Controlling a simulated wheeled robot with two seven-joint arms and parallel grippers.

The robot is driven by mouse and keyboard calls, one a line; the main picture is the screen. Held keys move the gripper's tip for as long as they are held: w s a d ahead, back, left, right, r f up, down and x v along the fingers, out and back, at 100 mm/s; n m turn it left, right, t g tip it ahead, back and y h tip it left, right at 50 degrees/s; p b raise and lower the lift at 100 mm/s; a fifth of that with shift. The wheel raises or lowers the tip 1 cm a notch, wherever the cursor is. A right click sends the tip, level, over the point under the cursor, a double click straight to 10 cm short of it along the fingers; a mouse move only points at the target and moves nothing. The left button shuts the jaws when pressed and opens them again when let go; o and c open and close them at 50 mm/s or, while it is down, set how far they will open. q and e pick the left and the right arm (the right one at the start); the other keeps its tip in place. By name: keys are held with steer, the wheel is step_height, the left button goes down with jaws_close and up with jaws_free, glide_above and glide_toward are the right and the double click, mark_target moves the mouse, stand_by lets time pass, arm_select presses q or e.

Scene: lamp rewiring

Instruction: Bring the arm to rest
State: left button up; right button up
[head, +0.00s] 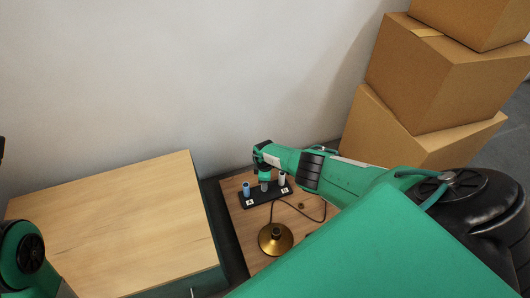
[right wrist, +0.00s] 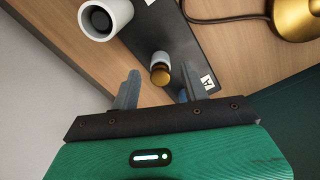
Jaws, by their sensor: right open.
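My right arm (head: 335,176) reaches in from the right over the small wooden table. My right gripper (right wrist: 158,92) is open, its two grey fingers apart. A small white cylinder with a gold-brown end (right wrist: 160,68) stands on the black holder (right wrist: 178,42) in the gap between the fingers, with no clear contact. In the head view the right fingertips are partly hidden at the holder (head: 257,199). Part of my left arm (head: 28,252) shows at the left edge; its gripper is out of view.
The holder also carries a blue cylinder (head: 246,188) and a white one (head: 282,180). A brass lamp base (head: 275,239) with a dark cord stands in front. A pale wooden cabinet (head: 120,225) is at left. Stacked cardboard boxes (head: 425,85) stand behind my right arm.

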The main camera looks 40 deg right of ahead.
steer(key=n, duration=0.3)
steer(key=n+b, duration=0.1)
steer(key=n, duration=0.3)
steer(key=shift+w, duration=0.1)
steer(key=n+b, duration=0.1)
steer(key=n, duration=0.3)
steer(key=shift+n, duration=0.3)
steer(key=n+b, duration=0.1)
steer(key=n, duration=0.2)
steer(key=shift+w+f, duration=0.1)
steer(key=n+b, duration=0.1)
steer(key=n, duration=0.4)
steer(key=n+b, duration=0.2)
steer(key=n, duration=0.2)
steer(key=shift+w+n, duration=0.1)
steer(key=shift+n, duration=0.2)
steer(key=n+b, duration=0.1)
steer(key=n, duration=0.2)
steer(key=shift+a, duration=0.15)
